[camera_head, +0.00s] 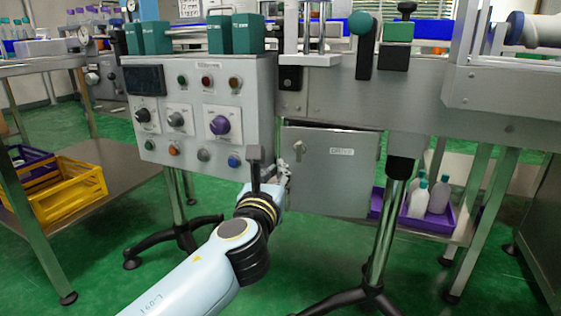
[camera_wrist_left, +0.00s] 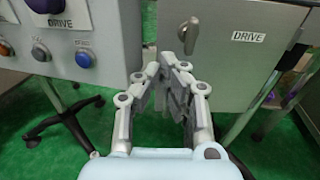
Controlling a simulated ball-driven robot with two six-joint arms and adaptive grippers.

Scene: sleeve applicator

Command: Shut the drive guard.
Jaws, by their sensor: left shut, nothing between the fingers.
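The drive guard (camera_head: 328,178) is a grey metal door labelled DRIVE under the machine body, right of the control panel. A dark gap shows along its top edge, so it looks slightly ajar. Its small handle (camera_head: 299,149) is near the upper left corner. In the left wrist view the guard (camera_wrist_left: 238,65) fills the upper right, with its handle (camera_wrist_left: 192,36) just beyond my fingers. My left gripper (camera_head: 284,168) is shut and empty at the guard's left edge, below the handle; it also shows in the left wrist view (camera_wrist_left: 174,62). I cannot tell whether it touches the guard. My right gripper is out of view.
The control panel (camera_head: 198,100) with knobs and buttons is close left of my gripper. A stand leg (camera_head: 378,235) stands in front of the guard's right side. A purple crate (camera_head: 428,220) with white bottles sits at right; a yellow crate (camera_head: 72,200) is far left.

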